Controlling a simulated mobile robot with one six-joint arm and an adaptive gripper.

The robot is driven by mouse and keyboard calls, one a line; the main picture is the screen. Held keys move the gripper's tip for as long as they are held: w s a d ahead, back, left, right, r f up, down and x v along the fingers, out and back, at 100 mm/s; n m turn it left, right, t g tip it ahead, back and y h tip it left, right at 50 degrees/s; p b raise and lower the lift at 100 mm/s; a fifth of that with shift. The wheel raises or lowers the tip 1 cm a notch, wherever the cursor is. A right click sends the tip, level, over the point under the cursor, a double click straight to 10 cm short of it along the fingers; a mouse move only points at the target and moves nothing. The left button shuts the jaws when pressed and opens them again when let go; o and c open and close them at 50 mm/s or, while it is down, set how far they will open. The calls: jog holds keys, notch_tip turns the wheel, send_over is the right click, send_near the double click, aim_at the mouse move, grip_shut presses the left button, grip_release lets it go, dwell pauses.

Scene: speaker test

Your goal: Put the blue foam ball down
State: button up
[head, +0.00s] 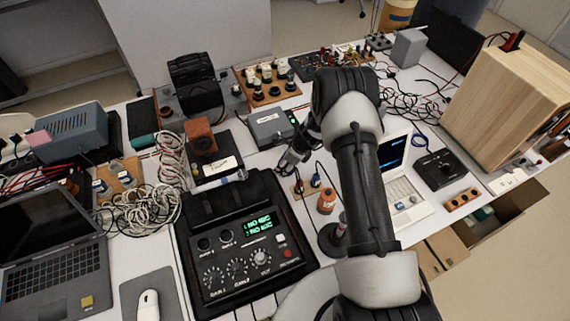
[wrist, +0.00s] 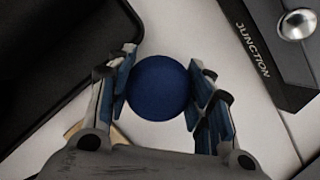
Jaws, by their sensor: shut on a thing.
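The blue foam ball (wrist: 158,88) is in the middle of the wrist view, between the two fingers of my gripper (wrist: 163,60). My gripper is shut on it, with blue-faced pads against its left and right sides. Below the ball in that view is a pale table surface; the gap between them cannot be told. In the head view my gripper (head: 291,158) is at mid-table, partly hidden by my own arm, and I cannot make out the ball there.
A dark box marked JUNCTION (wrist: 268,50) is at right in the wrist view. The white table is crowded.

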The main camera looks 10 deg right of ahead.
jog(key=o, duration=0.8)
